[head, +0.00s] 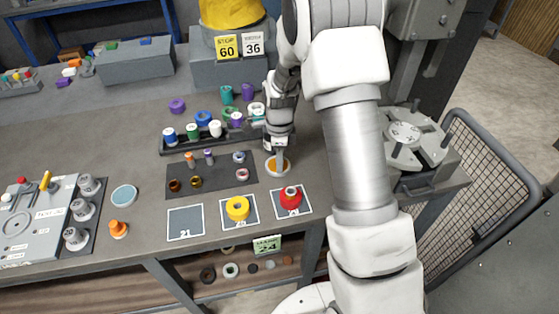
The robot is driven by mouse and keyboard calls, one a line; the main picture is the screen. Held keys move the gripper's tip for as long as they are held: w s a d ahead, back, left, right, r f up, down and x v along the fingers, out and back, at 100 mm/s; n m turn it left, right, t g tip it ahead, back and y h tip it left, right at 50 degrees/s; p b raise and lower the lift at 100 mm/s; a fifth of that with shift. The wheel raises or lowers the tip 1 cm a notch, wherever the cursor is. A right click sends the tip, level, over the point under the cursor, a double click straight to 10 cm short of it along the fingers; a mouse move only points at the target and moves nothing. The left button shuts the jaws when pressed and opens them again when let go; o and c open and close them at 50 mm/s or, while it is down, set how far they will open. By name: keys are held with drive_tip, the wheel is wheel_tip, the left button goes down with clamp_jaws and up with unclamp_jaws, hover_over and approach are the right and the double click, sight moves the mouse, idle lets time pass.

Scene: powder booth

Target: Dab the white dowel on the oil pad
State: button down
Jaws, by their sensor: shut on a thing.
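My gripper (277,147) points down at the right of the bench, shut on a small pale piece that I take for the white dowel (279,159). Its fingers hide most of the dowel. Directly below is a round dish with an amber-orange surface, which looks like the oil pad (270,167). The dowel's lower end overlaps the pad in the head view. I cannot tell whether they touch or a small gap is left.
A dark rack (183,143) with several coloured rings stands behind-left of the pad. A dark tray (215,184) with small parts lies left. In front are a yellow ring (238,208) and red ring (291,199) on numbered cards. A pale-blue disc (124,196) lies farther left.

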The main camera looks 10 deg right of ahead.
drive_tip(key=shift+r+p, duration=2.1)
drive_tip(key=shift+r, duration=1.4)
